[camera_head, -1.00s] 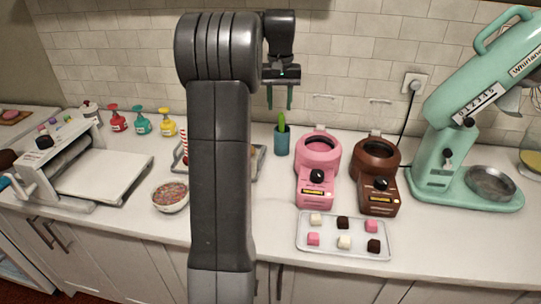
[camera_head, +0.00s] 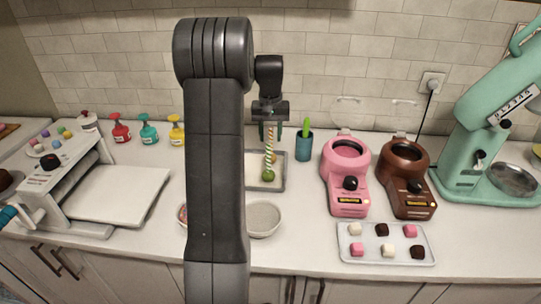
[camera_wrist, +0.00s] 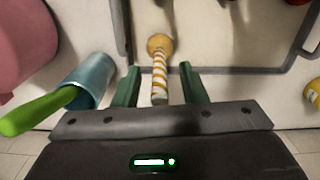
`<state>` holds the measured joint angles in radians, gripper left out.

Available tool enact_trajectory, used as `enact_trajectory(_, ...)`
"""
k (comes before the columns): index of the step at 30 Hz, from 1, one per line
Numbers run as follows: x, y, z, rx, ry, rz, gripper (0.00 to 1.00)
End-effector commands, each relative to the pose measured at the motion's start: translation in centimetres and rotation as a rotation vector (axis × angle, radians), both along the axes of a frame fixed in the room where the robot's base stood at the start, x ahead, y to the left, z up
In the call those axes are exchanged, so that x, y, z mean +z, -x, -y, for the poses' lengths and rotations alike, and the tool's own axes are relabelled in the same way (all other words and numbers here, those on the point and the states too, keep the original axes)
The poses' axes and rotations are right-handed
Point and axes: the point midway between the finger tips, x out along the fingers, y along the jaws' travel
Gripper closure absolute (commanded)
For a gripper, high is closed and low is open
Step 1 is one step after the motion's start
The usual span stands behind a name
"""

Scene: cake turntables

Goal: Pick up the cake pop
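A cake pop (camera_head: 269,147) with a striped stick stands upright, ball down, on the tray. In the wrist view my gripper (camera_wrist: 161,84) is open, with a gap on each side of the stick.
The cake pop tray (camera_head: 281,181) is partly hidden by my arm. A teal cup (camera_head: 304,146) with a green utensil stands close on the right, beside a pink melter (camera_head: 346,200). A white bowl (camera_head: 264,218) is in front.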

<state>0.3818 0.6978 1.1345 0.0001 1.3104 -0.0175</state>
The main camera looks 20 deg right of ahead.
Motion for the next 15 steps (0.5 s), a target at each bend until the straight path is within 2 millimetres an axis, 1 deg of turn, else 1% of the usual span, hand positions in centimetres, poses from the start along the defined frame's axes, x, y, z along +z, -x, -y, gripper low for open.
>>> enact_trajectory(1,-0.6,0.0,0.0,0.000,-0.001,-0.002,0.62)
enact_trajectory(4,-1.5,0.0,0.0,0.000,0.000,-0.001,0.62)
enact_trajectory(12,-1.8,0.0,0.0,0.000,0.000,0.001,0.62)
enact_trajectory(14,-1.8,0.0,0.0,0.000,0.000,0.001,0.73)
enact_trajectory(15,-1.8,0.0,0.0,0.000,0.000,0.001,0.81)
